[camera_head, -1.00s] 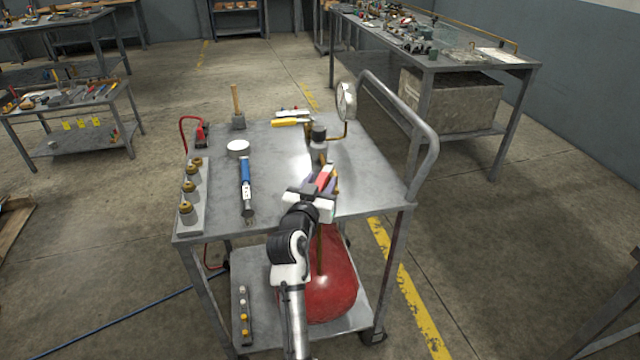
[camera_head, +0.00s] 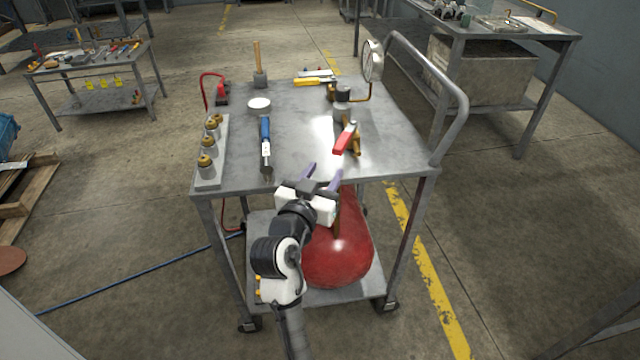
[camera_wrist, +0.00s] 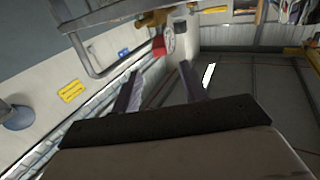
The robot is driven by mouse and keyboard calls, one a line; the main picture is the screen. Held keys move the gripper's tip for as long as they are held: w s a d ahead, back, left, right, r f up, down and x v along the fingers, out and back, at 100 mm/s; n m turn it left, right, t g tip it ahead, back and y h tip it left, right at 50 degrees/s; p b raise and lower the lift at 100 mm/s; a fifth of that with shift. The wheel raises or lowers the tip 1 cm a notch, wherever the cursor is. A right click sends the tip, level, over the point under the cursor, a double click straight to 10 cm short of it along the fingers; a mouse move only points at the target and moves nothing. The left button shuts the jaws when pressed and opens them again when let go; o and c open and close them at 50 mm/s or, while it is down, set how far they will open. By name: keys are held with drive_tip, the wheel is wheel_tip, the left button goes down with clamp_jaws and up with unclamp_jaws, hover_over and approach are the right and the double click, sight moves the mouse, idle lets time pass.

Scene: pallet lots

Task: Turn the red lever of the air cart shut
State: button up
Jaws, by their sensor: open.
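The red lever (camera_head: 344,138) sits on the brass valve (camera_head: 354,136) on the air cart's top (camera_head: 300,165), toward the right side. It points toward the cart's front edge, slanting left. My gripper (camera_head: 323,174) is open and empty at the front edge of the cart, in front of the lever and apart from it. In the wrist view the red lever (camera_wrist: 159,44) hangs from the brass fitting near the top, beyond the two open fingers (camera_wrist: 158,85). The red tank (camera_head: 338,255) is on the lower shelf, partly hidden by my arm.
A blue-handled tool (camera_head: 265,135) lies left of the lever. A block with several brass fittings (camera_head: 209,155) is at the left edge. A gauge (camera_head: 372,60) and the cart's tubular handle (camera_head: 450,85) stand at the right. A blue hose (camera_head: 140,275) crosses the floor.

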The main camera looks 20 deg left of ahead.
drive_tip(key=shift+s+d, duration=0.1)
drive_tip(key=shift+s, duration=0.7)
